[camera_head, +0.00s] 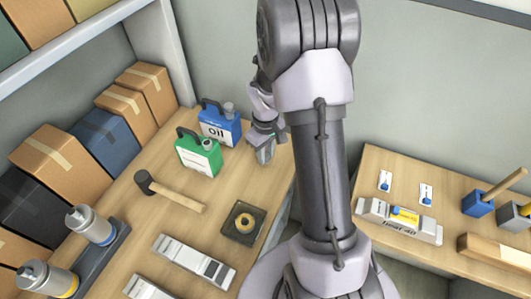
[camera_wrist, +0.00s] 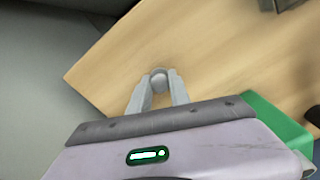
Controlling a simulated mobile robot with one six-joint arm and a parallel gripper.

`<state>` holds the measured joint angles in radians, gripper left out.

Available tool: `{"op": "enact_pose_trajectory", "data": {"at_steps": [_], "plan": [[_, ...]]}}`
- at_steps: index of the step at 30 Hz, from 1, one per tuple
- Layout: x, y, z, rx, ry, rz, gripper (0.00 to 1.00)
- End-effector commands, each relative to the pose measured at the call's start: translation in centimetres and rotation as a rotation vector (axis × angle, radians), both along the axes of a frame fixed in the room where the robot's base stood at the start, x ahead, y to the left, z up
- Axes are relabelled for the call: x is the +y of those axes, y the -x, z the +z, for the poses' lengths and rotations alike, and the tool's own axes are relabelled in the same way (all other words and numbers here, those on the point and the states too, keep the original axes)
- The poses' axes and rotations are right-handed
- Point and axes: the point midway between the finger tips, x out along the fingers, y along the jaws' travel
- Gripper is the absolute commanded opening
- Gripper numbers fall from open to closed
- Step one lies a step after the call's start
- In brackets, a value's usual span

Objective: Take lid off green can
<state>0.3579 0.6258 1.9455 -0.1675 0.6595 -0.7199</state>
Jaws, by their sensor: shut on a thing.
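In the wrist view my gripper (camera_wrist: 160,76) is shut on a small round grey lid (camera_wrist: 159,83), apart from the can. Part of the green can (camera_wrist: 275,118) shows at the right of the wrist view, partly hidden behind my gripper body.
A blue oil can (camera_head: 220,128) with a grey cap stands behind the green can. A hammer (camera_head: 170,193) and a dark square tray (camera_head: 243,222) lie in front. Boxes (camera_head: 60,160) line the left wall. Bare bench (camera_wrist: 225,45) lies around my fingertips.

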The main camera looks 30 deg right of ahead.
Motion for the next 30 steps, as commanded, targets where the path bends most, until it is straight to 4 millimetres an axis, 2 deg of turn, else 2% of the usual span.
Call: {"op": "enact_pose_trajectory", "data": {"at_steps": [29, 30], "plan": [[0.0, 0.0, -1.2, 0.000, 0.000, 0.000, 0.00], [0.0, 0.0, -1.2, 0.000, 0.000, 0.000, 0.25]]}}
